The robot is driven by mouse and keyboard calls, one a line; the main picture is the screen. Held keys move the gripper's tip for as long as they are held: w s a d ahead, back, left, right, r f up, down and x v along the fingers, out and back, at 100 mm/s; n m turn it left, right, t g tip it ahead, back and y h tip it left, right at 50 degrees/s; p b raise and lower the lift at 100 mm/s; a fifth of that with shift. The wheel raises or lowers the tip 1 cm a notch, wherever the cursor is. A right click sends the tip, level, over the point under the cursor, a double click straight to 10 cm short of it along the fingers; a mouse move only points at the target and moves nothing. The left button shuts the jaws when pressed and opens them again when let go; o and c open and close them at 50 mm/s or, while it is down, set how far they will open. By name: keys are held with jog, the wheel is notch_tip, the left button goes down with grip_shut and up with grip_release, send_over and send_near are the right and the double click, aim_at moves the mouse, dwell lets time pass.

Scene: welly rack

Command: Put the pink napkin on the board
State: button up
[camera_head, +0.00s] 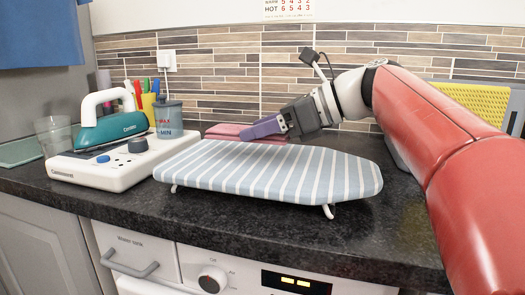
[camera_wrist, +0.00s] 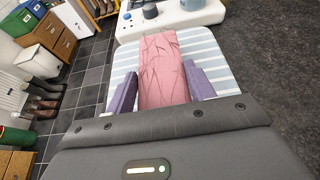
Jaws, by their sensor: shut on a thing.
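The pink napkin (camera_wrist: 162,72) is a folded, dark-patterned strip between my gripper's two purple fingers in the wrist view. My gripper (camera_head: 263,129) is shut on it, a finger along each long side. In the head view the napkin (camera_head: 226,129) shows at the board's back edge, partly hidden by my fingers. The board (camera_head: 270,172) is a small ironing board with blue and white stripes, standing on short white legs on the counter. In the wrist view the board (camera_wrist: 209,50) shows on both sides of the napkin. I cannot tell whether the napkin touches it.
Left of the board stands a white base (camera_head: 100,165) with a teal iron (camera_head: 112,130). A grey-blue water tank (camera_head: 168,119), a yellow pen holder (camera_head: 148,104) and a glass (camera_head: 54,134) are near it. A yellow perforated panel (camera_head: 478,103) is behind my arm. The counter front (camera_head: 130,205) is clear.

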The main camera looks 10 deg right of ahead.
aim_at(263, 159)
jog(key=shift+f+b, duration=0.4)
jog(key=shift+f, duration=1.35)
jog(key=o, duration=1.1)
jog(key=shift+f, duration=0.1)
jog(key=shift+c, duration=0.2)
jog(key=shift+r, duration=0.2)
jog(key=p+v, duration=0.1)
jog(key=v, duration=0.9)
jog(key=shift+s+d+r+p, duration=0.1)
jog(key=shift+d+r+p, duration=0.05)
jog(key=shift+d+p, duration=0.15)
jog(key=shift+s+d+r, duration=0.15)
jog(key=shift+s+d, duration=0.15)
jog(key=shift+d, duration=0.25)
